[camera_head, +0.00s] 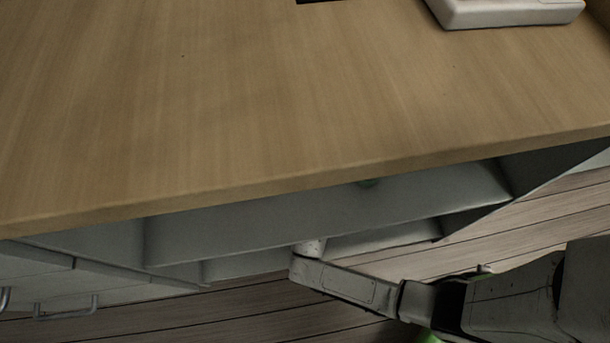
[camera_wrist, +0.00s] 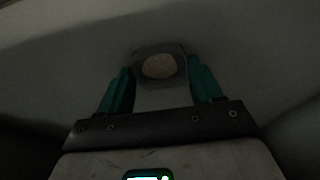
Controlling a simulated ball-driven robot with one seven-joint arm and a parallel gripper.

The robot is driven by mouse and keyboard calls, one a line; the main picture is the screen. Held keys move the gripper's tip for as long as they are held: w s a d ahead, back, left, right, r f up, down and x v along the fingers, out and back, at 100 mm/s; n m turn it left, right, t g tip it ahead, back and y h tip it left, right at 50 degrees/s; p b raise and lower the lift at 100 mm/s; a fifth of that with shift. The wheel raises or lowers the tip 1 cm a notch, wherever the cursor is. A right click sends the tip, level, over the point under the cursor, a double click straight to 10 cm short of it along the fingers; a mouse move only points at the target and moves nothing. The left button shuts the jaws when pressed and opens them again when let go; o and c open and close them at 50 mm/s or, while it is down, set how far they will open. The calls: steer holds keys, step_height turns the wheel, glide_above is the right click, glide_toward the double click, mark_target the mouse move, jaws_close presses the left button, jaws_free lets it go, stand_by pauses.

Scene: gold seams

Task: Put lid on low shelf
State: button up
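In the wrist view, a grey, rounded piece with a pale beige oval in its middle, which looks like the lid (camera_wrist: 160,50), sits between the two teal fingertips of my gripper (camera_wrist: 161,72). Both fingertips seem to touch its sides, so the gripper looks shut on it. Dim light blurs the contact. The lid is over or against a dark grey surface; I cannot tell whether it touches it. In the head view, my arm reaches under the tabletop toward the lower shelf (camera_head: 385,238), and my gripper and the lid are hidden there.
The wooden tabletop (camera_head: 290,100) overhangs the shelves. Drawers with handles (camera_head: 68,309) stand at left. A white device (camera_head: 505,12) sits on top.

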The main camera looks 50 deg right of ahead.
steer(key=o, duration=0.4)
steer(key=shift+r, duration=0.15)
steer(key=shift+r+p, duration=0.35)
steer(key=p+v, duration=0.2)
steer(key=v, duration=0.1)
steer(key=s+a+p, duration=0.1)
steer(key=s+a, duration=0.6)
steer(key=s, duration=0.2)
steer(key=shift+s+f+p, duration=0.35)
steer(key=shift+s, duration=0.05)
